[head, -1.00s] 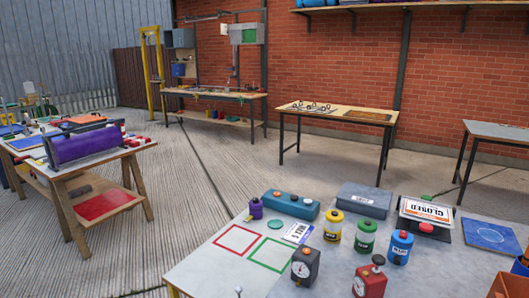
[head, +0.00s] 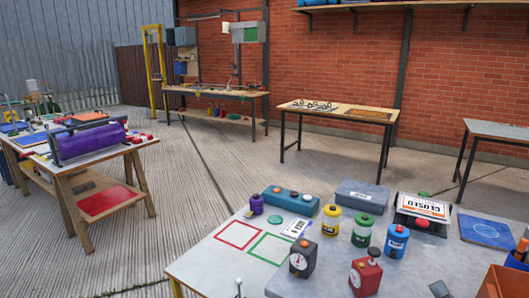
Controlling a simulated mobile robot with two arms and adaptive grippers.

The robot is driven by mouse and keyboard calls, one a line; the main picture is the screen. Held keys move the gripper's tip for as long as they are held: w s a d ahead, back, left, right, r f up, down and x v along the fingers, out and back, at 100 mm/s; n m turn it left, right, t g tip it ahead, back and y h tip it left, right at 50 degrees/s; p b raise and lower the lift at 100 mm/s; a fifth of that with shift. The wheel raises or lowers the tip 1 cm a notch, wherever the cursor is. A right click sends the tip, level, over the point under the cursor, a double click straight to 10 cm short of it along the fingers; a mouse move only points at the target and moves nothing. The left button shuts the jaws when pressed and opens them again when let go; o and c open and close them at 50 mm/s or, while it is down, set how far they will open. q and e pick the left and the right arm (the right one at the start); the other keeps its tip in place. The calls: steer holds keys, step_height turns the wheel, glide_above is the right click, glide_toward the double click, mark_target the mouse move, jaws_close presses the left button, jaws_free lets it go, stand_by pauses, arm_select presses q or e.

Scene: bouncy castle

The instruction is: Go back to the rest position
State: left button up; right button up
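Neither of my grippers shows in the head view. The near grey-white worktable (head: 205,268) fills the lower right. On it are a red square outline (head: 238,236) and a green square outline (head: 270,249), both empty inside. Yellow (head: 331,221), green (head: 362,231) and blue (head: 396,242) canisters stand in a row. A dark box with a gauge (head: 303,260) and a red box with a gauge (head: 365,275) stand at the front. A purple bottle (head: 256,205) stands at the back left edge.
A teal case (head: 290,200), a grey case (head: 361,196) and a sign (head: 422,209) line the table's back. An orange bin (head: 503,284) is at lower right. A wooden table with a purple roller (head: 90,144) stands left. The ribbed floor (head: 195,200) between is clear.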

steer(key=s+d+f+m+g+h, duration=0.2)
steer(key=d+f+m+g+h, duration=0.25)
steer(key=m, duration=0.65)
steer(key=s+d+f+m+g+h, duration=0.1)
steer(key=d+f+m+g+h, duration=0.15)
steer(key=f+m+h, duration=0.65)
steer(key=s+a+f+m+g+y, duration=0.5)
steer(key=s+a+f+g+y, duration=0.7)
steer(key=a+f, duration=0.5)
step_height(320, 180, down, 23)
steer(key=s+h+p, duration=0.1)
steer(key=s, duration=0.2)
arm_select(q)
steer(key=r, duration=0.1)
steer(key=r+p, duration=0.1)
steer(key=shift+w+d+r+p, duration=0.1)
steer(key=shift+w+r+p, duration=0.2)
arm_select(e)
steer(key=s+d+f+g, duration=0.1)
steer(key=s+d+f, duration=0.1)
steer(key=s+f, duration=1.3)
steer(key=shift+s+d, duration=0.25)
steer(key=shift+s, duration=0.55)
